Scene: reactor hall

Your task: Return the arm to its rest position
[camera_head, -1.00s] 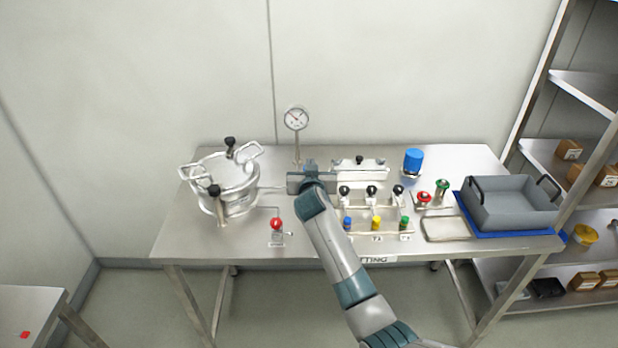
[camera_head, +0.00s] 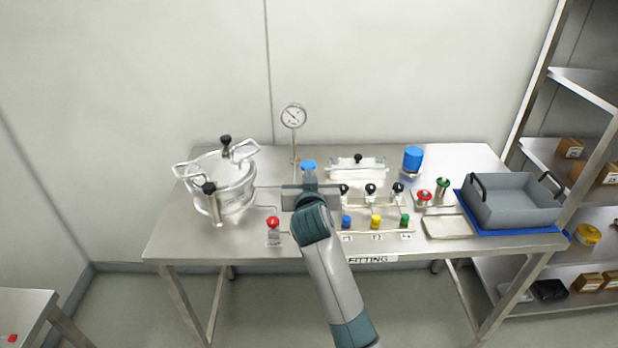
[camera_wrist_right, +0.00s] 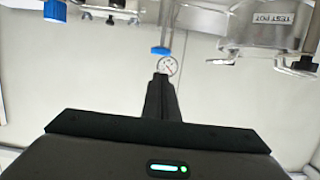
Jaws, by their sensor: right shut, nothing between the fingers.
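My right gripper (camera_head: 309,182) is over the middle of the steel table (camera_head: 185,240), on an arm that comes in from the bottom of the head view. In the right wrist view its fingers (camera_wrist_right: 162,92) are together, with nothing between them. A blue-topped part (camera_head: 308,165) shows just beyond the gripper in the head view, apparently the blue one in the wrist view (camera_wrist_right: 160,50). The gripper and wrist hide some of the table and part of the valve row. My left gripper is in neither view.
A lidded steel pot (camera_head: 222,185) is at left, a red-knobbed valve (camera_head: 273,223) near the wrist. A gauge (camera_head: 293,117) stands behind. Valves with coloured knobs (camera_head: 376,221), a blue cylinder (camera_head: 413,158) and a grey tray (camera_head: 512,205) are at right. Shelves (camera_head: 590,205) stand beyond.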

